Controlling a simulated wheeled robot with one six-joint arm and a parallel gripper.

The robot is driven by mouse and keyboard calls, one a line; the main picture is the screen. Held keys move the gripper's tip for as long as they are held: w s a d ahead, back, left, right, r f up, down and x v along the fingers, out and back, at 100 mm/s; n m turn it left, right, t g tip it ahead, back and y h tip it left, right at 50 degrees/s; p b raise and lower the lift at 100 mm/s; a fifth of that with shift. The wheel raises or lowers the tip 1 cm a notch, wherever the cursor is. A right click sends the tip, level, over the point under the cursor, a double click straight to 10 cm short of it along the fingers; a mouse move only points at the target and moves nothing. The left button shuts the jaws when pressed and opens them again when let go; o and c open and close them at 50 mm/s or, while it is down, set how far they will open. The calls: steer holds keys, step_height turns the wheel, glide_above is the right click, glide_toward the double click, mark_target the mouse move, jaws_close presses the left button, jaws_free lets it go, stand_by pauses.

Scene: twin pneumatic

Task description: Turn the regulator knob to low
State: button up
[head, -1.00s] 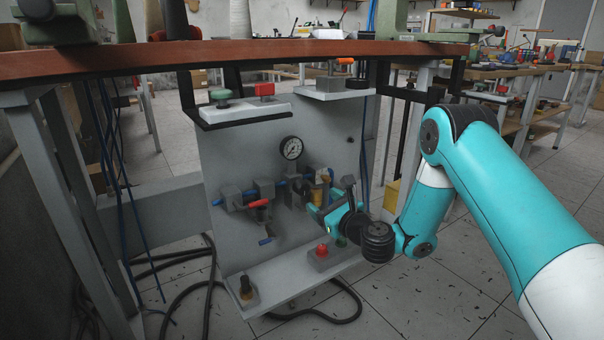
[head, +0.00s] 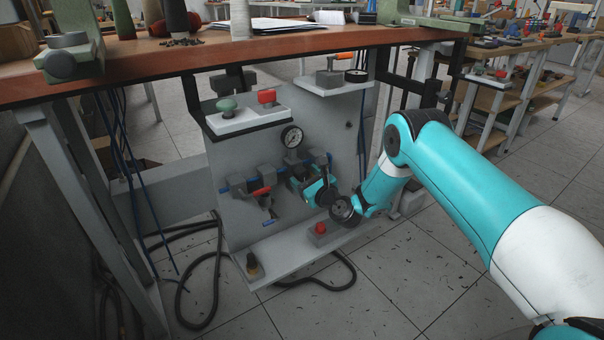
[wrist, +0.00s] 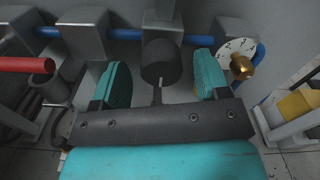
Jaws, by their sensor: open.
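A black round knob (wrist: 160,62) with a short white mark on its lower edge hangs under a grey block in the wrist view; it looks like the regulator knob. My gripper (wrist: 162,80) is open, with one teal finger on each side of it. Gaps show between knob and fingers, so I see no contact. In the head view my gripper (head: 318,188) is at the panel, below and right of the pressure gauge (head: 291,137), and hides the knob. A white marked dial (wrist: 236,50) with a brass knob (wrist: 241,67) sits right of the right finger.
A red lever (head: 261,191) is left of my gripper; its red handle (wrist: 25,64) shows in the wrist view. A red button box (head: 319,233) is on the lower shelf (head: 290,255). The wooden bench top (head: 250,42) overhangs the panel (head: 240,155).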

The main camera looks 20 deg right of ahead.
steer(key=shift+x, duration=0.85)
steer(key=c, duration=0.9)
steer(key=shift+a, duration=0.1)
steer(key=shift+c, duration=0.2)
